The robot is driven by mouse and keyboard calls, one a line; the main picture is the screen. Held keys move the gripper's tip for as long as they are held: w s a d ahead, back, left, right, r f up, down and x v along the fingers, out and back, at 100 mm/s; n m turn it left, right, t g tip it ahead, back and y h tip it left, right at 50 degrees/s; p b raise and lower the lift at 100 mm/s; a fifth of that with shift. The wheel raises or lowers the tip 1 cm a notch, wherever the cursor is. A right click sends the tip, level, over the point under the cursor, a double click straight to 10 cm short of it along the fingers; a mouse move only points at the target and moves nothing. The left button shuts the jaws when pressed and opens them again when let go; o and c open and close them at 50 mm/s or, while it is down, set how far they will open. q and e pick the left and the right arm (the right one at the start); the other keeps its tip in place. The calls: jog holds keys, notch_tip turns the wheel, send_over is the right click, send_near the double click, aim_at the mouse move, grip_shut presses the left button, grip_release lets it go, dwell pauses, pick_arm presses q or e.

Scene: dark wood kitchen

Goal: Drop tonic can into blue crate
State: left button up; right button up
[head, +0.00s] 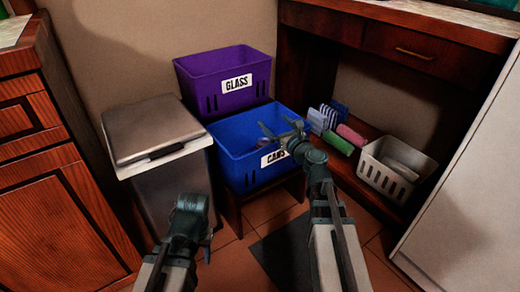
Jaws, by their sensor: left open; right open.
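The blue crate (233,133) stands on a low dark wooden stand, with a white label on its front that reads CANS, partly covered by my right gripper. My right gripper (276,130) is open, over the right part of the crate's opening near its front rim. Small objects show dimly inside the crate; I cannot tell whether one is the tonic can. No tonic can is clearly seen elsewhere. My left gripper (204,244) is low in front of the grey bin, open, with nothing seen in it.
A purple crate (205,75) labelled GLASS stands behind the blue one. A lidded grey bin (160,125) is at left. A white basket (385,183) and several coloured packages (343,143) sit on a low shelf at right. Wooden cabinets and a white appliance (470,200) flank the space.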

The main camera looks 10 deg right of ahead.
jog(key=v, duration=0.6)
jog(key=shift+s, duration=0.1)
dwell(0.4)
